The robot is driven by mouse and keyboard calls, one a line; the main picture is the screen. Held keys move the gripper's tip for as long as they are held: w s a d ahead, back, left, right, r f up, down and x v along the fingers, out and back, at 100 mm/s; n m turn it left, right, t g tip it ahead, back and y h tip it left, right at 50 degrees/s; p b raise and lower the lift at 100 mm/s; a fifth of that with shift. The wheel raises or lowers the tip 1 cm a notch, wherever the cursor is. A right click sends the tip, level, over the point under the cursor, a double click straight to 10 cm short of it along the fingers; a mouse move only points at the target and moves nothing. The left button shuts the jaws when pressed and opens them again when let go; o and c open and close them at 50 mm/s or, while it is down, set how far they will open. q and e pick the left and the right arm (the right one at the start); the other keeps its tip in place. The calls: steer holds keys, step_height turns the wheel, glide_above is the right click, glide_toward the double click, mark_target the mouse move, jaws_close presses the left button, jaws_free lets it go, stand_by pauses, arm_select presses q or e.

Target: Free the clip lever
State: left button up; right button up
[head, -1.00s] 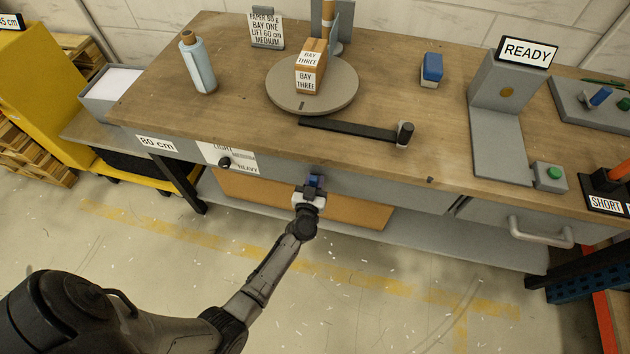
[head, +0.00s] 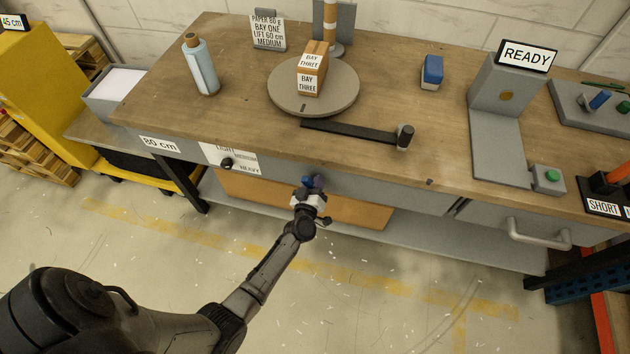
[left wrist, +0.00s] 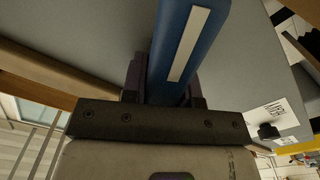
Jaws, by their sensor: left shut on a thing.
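The blue clip lever (head: 313,181) is on the grey front face of the bench, below the table edge. In the left wrist view the lever (left wrist: 186,45) is a blue bar with a white stripe, between the gripper's fingers. My left gripper (head: 308,191) is shut on it, reaching up from the front. The lever's mount is mostly hidden behind the gripper. My right gripper is not in view.
A black knob (head: 226,163) with a light/medium/heavy label is on the bench front, left of the lever. A metal drawer handle (head: 540,235) juts out at right. A black-handled tool (head: 350,131) lies near the table edge. The floor in front is clear.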

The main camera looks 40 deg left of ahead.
arm_select(q)
steer(key=n, duration=0.5)
steer(key=shift+s+a+f+n, duration=0.15)
steer(key=shift+a+f+n, duration=0.1)
steer(key=shift+n, duration=0.05)
steer(key=n+b, duration=0.1)
steer(key=n, duration=0.2)
steer(key=shift+f, duration=0.2)
steer(key=shift+f+n+b, duration=0.1)
steer(key=shift+n+b, duration=0.3)
steer(key=shift+n, duration=1.3)
steer(key=o, duration=0.9)
steer(key=shift+s, duration=0.1)
steer(key=shift+p+v, duration=1.2)
steer(key=shift+v, duration=5.65)
